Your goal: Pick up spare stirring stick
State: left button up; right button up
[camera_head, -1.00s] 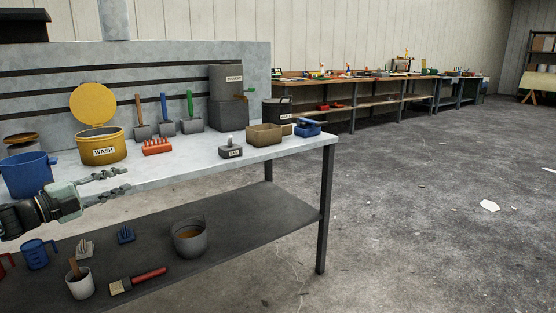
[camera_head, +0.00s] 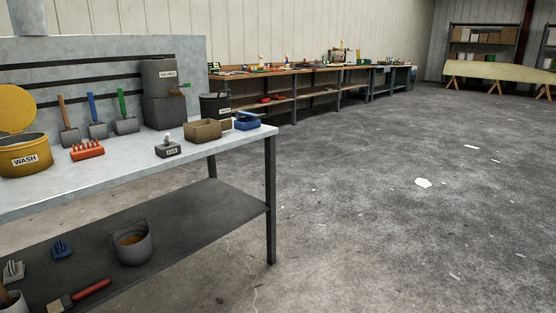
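A white pot (camera_head: 13,306) stands on the lower shelf (camera_head: 190,220) of the near bench, cut off by the bottom left corner. A brown wooden stick or handle (camera_head: 4,297) leans in it; I cannot tell whether it is a stirring stick. No other clear stirring stick shows. Neither of my grippers is in view.
A grey bucket (camera_head: 132,246) and a red-handled brush (camera_head: 88,291) are on the lower shelf. The yellow WASH pot (camera_head: 25,160) and an orange rack (camera_head: 87,151) stand on top. Open floor (camera_head: 400,220) lies right. Long workbenches (camera_head: 300,85) line the back wall.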

aim_at(60, 97)
jog(key=u, duration=1.45)
jog(key=i+z, duration=0.1)
jog(key=i, duration=0.4)
jog(key=i+j+z, duration=0.1)
jog(key=i, duration=0.4)
jog(key=i+j+z, duration=0.1)
jog(key=i, duration=0.4)
jog(key=i+j, duration=0.05)
jog(key=j, duration=0.05)
